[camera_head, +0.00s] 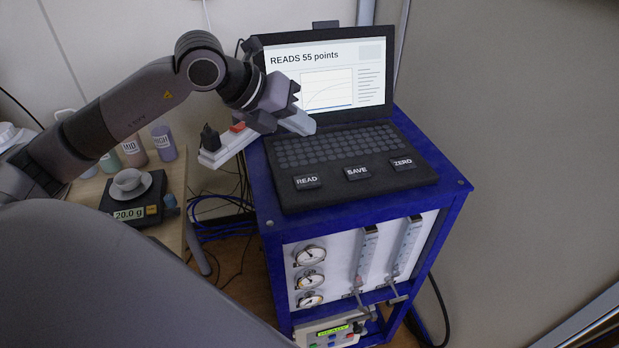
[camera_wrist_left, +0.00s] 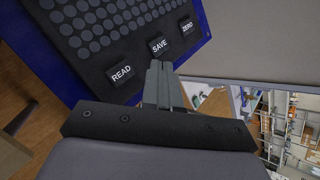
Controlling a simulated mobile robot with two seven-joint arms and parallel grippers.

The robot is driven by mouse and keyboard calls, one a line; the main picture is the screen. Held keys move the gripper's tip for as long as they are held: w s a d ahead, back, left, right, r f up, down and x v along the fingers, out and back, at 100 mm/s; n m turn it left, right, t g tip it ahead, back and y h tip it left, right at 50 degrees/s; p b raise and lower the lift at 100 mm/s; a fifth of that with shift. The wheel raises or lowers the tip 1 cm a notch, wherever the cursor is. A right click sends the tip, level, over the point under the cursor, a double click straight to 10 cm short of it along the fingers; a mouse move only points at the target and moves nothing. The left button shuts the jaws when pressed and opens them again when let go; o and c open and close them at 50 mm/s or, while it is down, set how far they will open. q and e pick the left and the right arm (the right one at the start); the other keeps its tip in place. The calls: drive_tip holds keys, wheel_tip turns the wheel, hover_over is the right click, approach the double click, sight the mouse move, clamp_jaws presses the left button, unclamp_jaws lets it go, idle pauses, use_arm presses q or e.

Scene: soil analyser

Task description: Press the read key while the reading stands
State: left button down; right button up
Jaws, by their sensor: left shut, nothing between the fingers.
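The laptop (camera_head: 380,183) stands open on a blue analyser rack. Its screen (camera_head: 325,75) reads "READS 55 points" above a curve plot. The READ key (camera_head: 307,182) is at the front left of the keyboard deck, beside SAVE (camera_head: 357,173) and ZERO (camera_head: 402,162). In the left wrist view the READ key (camera_wrist_left: 121,73) lies left of the fingertips, and SAVE (camera_wrist_left: 158,46) is just beyond them. My left gripper (camera_head: 304,126) is shut and empty, over the left rear of the keyboard in the head view. Whether it touches anything is unclear. My right gripper is out of view.
The blue rack (camera_head: 452,215) carries gauges (camera_head: 309,255) and flow tubes on its front panel. A scale (camera_head: 133,213) reading 20.0 g holds a cup on a side table at left, near several bottles. A power strip (camera_head: 226,147) hangs by the rack's left side.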

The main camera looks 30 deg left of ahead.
use_arm(q)
drive_tip(key=b, duration=0.6)
hover_over(302, 181)
wheel_tip(302, 181, down, 8)
drive_tip(key=shift+r, duration=0.2)
drive_tip(key=shift+f+b, duration=0.5)
drive_tip(key=shift+f, duration=0.15)
idle(1.1)
drive_tip(key=shift+f+b, duration=0.4)
drive_tip(key=shift+b, duration=0.15)
drive_tip(key=shift+f+b, duration=0.55)
drive_tip(key=shift+b, duration=0.05)
idle(0.5)
drive_tip(key=shift+r, duration=0.1)
idle(0.4)
drive_tip(key=shift+r+p, duration=0.6)
drive_tip(key=shift+r, duration=0.25)
